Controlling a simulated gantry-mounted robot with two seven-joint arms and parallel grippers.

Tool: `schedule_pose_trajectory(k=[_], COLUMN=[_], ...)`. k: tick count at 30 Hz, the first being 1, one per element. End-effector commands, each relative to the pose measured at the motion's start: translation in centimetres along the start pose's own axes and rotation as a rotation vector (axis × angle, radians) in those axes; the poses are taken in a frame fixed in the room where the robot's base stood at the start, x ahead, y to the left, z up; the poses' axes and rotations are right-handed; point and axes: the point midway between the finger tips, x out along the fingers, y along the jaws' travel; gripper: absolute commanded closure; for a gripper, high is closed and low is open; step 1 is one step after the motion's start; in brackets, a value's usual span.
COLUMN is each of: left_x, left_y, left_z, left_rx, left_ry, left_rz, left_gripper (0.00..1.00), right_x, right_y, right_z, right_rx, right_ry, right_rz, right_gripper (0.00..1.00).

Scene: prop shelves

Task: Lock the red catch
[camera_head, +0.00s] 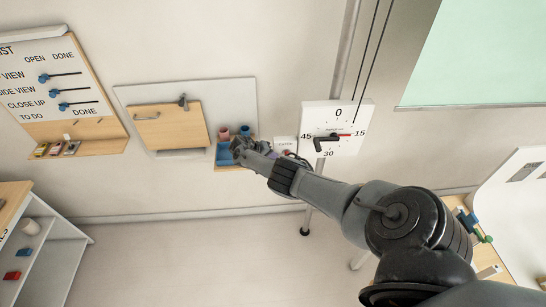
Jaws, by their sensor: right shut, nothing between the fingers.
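My right arm reaches in from the lower right. Its gripper (240,147) is shut and empty, in front of the blue tray (226,154) on the wall. A small white plate (285,142) on the wall sits just right of the gripper, partly hidden by my arm. A small reddish part (289,153) shows at its lower edge, close above my wrist. It may be the red catch, but it is too small and too covered to tell its position. My left gripper is not in view.
A white dial panel (349,121) with a dark handle (325,142) and a pole stand right of the gripper. A wooden door (170,128) is on the wall to the left, beside a labelled board (60,85). A shelf unit (45,250) stands lower left. The floor between is clear.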

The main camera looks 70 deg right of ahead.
Motion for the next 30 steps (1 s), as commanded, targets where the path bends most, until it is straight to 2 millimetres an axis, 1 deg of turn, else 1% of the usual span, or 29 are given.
schedule_pose_trajectory(k=[1,5,12,18,24,30], left_x=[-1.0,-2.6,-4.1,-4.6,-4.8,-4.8], left_y=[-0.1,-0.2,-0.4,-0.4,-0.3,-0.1], left_z=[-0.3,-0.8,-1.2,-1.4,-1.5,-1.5], left_rx=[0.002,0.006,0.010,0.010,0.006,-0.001], left_ry=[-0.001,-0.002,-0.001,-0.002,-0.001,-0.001], left_rz=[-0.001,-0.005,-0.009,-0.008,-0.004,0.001], left_gripper=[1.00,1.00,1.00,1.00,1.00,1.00], right_x=[-0.9,-2.5,-7.0,-10.0,-11.7,-12.1], right_y=[0.8,2.2,1.8,1.7,1.6,1.6], right_z=[-0.3,-0.7,-0.7,-0.7,-0.6,-0.6], right_rx=[0.002,0.004,0.004,0.004,0.004,0.005], right_ry=[0.000,-0.003,-0.001,-0.003,-0.004,-0.004], right_rz=[-0.001,0.000,-0.001,-0.001,0.000,0.000], right_gripper=[1.00,1.00,1.00,1.00,1.00,1.00])
